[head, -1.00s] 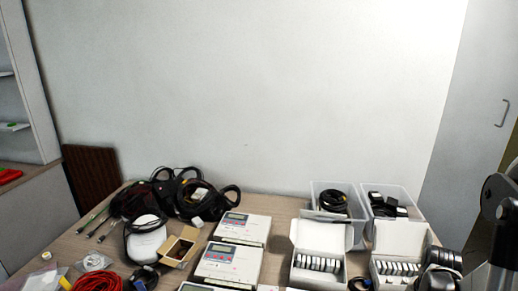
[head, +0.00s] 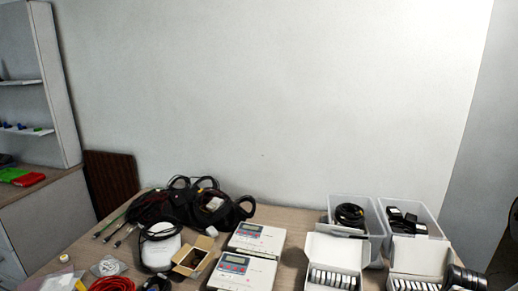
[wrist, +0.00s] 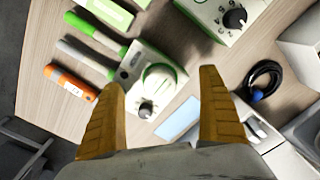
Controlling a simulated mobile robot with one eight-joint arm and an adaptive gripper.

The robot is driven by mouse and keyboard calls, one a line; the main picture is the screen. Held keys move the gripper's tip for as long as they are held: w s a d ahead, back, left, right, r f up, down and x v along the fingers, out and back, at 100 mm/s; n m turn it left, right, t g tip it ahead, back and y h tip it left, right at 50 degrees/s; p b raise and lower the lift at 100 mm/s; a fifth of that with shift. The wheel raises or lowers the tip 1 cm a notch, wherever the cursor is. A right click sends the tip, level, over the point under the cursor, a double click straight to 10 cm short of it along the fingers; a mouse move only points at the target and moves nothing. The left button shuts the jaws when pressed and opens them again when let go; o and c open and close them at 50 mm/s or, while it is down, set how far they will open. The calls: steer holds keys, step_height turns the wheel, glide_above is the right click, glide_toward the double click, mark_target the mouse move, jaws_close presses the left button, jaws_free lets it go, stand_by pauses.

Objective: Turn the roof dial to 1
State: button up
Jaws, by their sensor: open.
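In the wrist view, a pale box with green trim (wrist: 128,66) lies between and beyond my fingertips. It carries a round white cap (wrist: 159,82) and a small grey-black knob (wrist: 146,110). A second pale green-edged box (wrist: 203,22) at the top has a black dial with a white pointer (wrist: 235,19). I cannot tell which of these is the roof dial, nor read a setting. My gripper (wrist: 162,80) is open and empty, its two orange fingers spread on either side of the white cap. Contact with the box is not visible. My gripper is not in the head view.
Green-handled tools (wrist: 95,32) and an orange tool (wrist: 70,82) lie left in the wrist view. A black cable coil (wrist: 264,78) lies right. The head view shows white instruments (head: 243,272), cables (head: 160,208) and clear bins (head: 410,211) crowding the table.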

steer(key=shift+r+p, duration=0.4)
steer(key=shift+r, duration=0.35)
steer(key=shift+r+p, duration=2.05)
steer(key=shift+r, duration=0.85)
steer(key=shift+w+a+r, duration=0.1)
steer(key=shift+a+r, duration=0.05)
steer(key=s+a+r+n+t, duration=0.2)
steer(key=a+r+n, duration=0.3)
steer(key=a+r, duration=0.5)
steer(key=s+a+r+n+t, duration=0.3)
steer(key=a+r+n+t, duration=0.2)
steer(key=a+r, duration=0.6)
steer(key=a+n, duration=0.1)
steer(key=a, duration=0.3)
steer(key=shift+s, duration=0.35)
